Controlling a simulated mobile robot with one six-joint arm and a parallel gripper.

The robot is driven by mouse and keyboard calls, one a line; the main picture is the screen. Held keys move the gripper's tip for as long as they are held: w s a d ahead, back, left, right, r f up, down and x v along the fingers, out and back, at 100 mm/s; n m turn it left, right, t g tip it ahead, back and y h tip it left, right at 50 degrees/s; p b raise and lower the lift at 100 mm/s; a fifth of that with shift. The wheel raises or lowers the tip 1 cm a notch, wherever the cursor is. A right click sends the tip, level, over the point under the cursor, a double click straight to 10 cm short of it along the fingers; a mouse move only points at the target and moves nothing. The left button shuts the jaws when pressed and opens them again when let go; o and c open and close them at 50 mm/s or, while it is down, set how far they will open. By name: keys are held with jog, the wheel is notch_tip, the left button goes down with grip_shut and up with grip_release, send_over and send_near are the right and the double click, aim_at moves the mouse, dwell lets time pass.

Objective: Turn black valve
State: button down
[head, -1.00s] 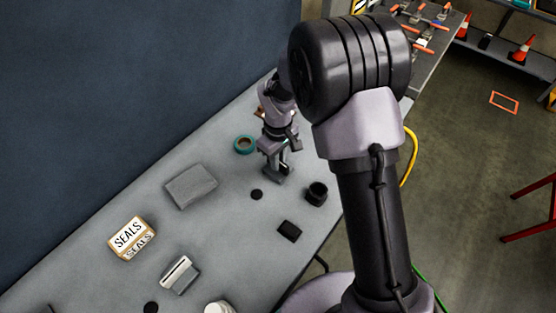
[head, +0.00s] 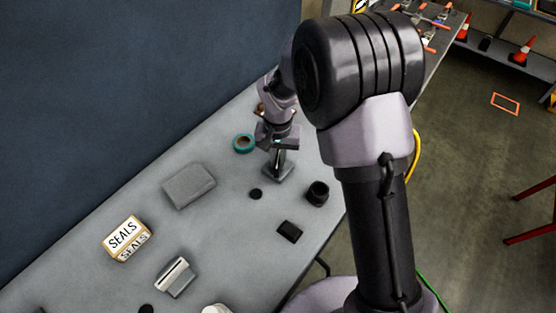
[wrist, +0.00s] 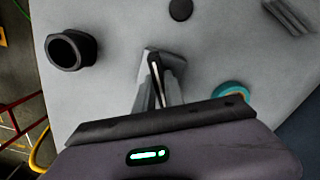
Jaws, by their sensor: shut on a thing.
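The black valve shows in the wrist view as a narrow dark part (wrist: 155,70) on a small grey base (wrist: 174,58). The base stands on the grey bench, and in the head view it shows (head: 284,175) below my gripper (head: 277,160). My gripper points down at it, and in the wrist view its fingers (wrist: 158,92) are closed around the dark part. The fingers hide much of the valve, so how far it is turned cannot be told.
A teal tape ring (head: 243,143) lies left of my gripper. A dark cup (head: 317,193), a black disc (head: 255,194), a black block (head: 289,231), a grey box (head: 188,185) and a SEALS box (head: 127,238) stand nearby. A dark blue wall (head: 130,90) runs behind the bench.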

aim_at(278, 159)
jog(key=m+b, duration=0.1)
jog(key=m, duration=0.4)
jog(key=shift+m+b, duration=0.3)
jog(key=shift+m, duration=0.1)
dwell(0.4)
jog(key=c, duration=1.4)
grip_release()
jog(key=shift+c, duration=0.2)
notch_tip(278, 159, up, 18)
jog(key=p, duration=0.5)
jog(key=shift+f, duration=0.25)
